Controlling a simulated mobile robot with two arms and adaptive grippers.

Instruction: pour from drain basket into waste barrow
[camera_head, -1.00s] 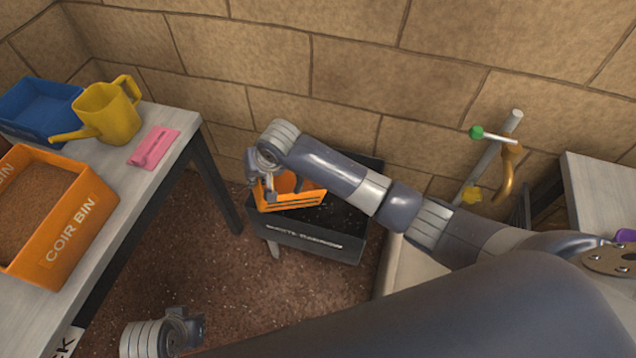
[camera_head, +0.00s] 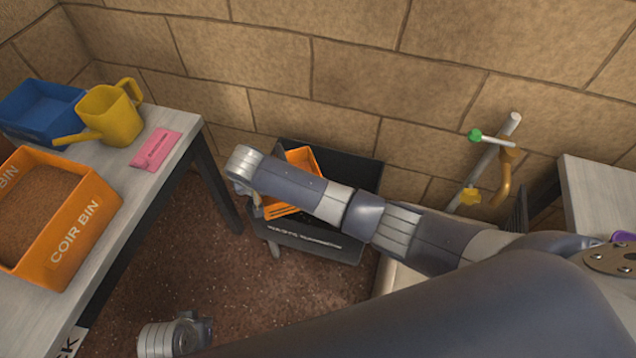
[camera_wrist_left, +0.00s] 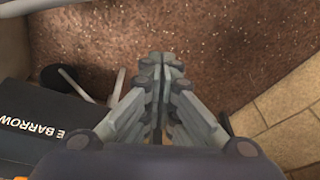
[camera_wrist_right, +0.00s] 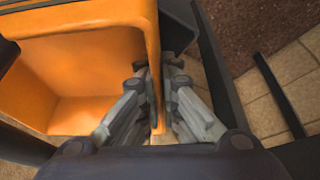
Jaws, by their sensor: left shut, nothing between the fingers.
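The orange drain basket (camera_head: 304,160) is over the dark waste barrow (camera_head: 352,250), steeply tilted in the head view and partly hidden by my right arm. My right gripper (camera_wrist_right: 157,82) is shut on the basket's wall; its fingertips are hidden in the head view. In the right wrist view the visible inside of the basket (camera_wrist_right: 95,85) looks bare orange. My left gripper (camera_head: 196,328) is low at the bottom left, away from the barrow. In the left wrist view its fingers (camera_wrist_left: 161,68) are closed together and empty, with the barrow (camera_wrist_left: 35,125) to the left.
A table at the left bears an orange coir bin (camera_head: 72,240), a blue tray (camera_head: 40,112), a yellow watering can (camera_head: 110,115) and a pink card (camera_head: 157,150). Another table (camera_head: 605,195) stands at the right. A brick wall (camera_head: 345,85) is close behind the barrow.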

